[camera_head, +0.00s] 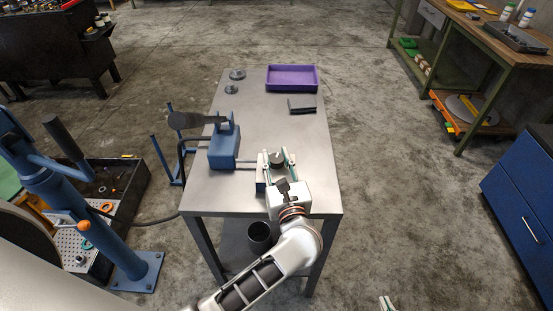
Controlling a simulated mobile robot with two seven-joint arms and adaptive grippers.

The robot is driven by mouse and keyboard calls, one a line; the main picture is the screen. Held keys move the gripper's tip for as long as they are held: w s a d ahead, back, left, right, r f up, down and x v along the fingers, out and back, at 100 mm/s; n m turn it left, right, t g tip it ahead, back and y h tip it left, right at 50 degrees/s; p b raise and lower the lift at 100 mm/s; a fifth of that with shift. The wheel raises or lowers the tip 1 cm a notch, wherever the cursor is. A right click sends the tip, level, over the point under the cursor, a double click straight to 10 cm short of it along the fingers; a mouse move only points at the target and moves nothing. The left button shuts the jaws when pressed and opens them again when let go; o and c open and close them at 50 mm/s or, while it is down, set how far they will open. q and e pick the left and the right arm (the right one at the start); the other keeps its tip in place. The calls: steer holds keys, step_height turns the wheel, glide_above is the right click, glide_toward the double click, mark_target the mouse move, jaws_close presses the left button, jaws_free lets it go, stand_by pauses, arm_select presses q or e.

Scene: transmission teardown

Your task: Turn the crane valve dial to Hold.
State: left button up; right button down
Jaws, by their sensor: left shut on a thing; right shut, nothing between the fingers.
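A dark round dial (277,157) sits at the near right part of the steel table, on a small valve block joined by a rod or pipe to a blue pump unit (223,150). My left gripper (278,160) reaches over the near edge and is shut on the dial, one finger on each side. The gripper and wrist hide most of the block, and no Hold marking or pointer can be read. My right gripper (386,303) shows only its tips at the bottom edge, shut and empty, away from the table.
The steel table (255,110) also holds a purple tray (292,78), a dark block (302,105) and round metal parts (237,74). A black hose runs from the pump toward the blue crane (75,205) on the left. Floor right of the table is clear.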

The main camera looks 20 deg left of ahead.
arm_select(q)
steer(key=shift+r, duration=0.15)
steer(key=o, duration=1.1)
